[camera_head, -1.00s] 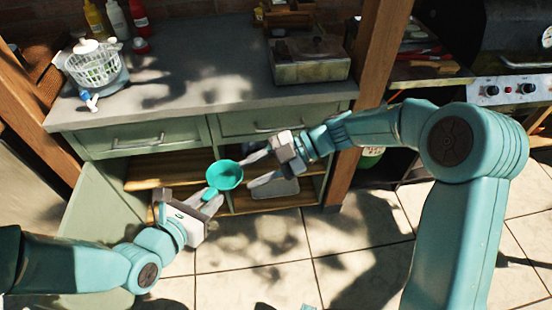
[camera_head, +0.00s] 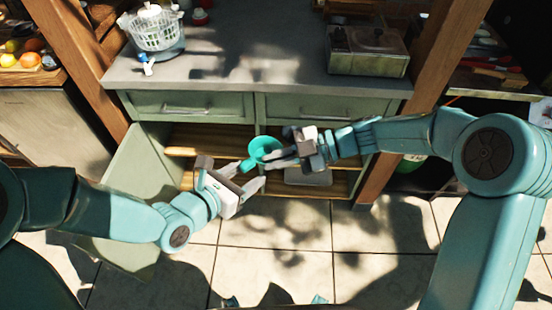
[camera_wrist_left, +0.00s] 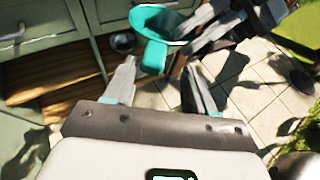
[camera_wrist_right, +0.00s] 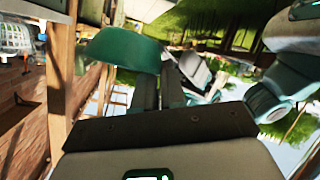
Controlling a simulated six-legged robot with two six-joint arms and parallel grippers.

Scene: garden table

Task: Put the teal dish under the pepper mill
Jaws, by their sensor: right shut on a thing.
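The teal dish (camera_head: 263,148) is a shallow bowl with a short tab handle, held in the air in front of the open cabinet. My right gripper (camera_head: 280,156) is shut on its rim; the dish also shows in the right wrist view (camera_wrist_right: 118,52). My left gripper (camera_head: 247,175) is open, its fingers spread near the handle. In the left wrist view the handle of the dish (camera_wrist_left: 155,58) lies just beyond and between the open fingertips (camera_wrist_left: 165,72). I cannot make out a pepper mill in any view.
The grey counter (camera_head: 260,70) holds a white basket spinner (camera_head: 155,35) at left and a metal box (camera_head: 368,52) at right. Below are drawers and open wooden shelves with a grey item (camera_head: 308,177). A cabinet door (camera_head: 140,190) stands open. The tiled floor in front is mostly clear.

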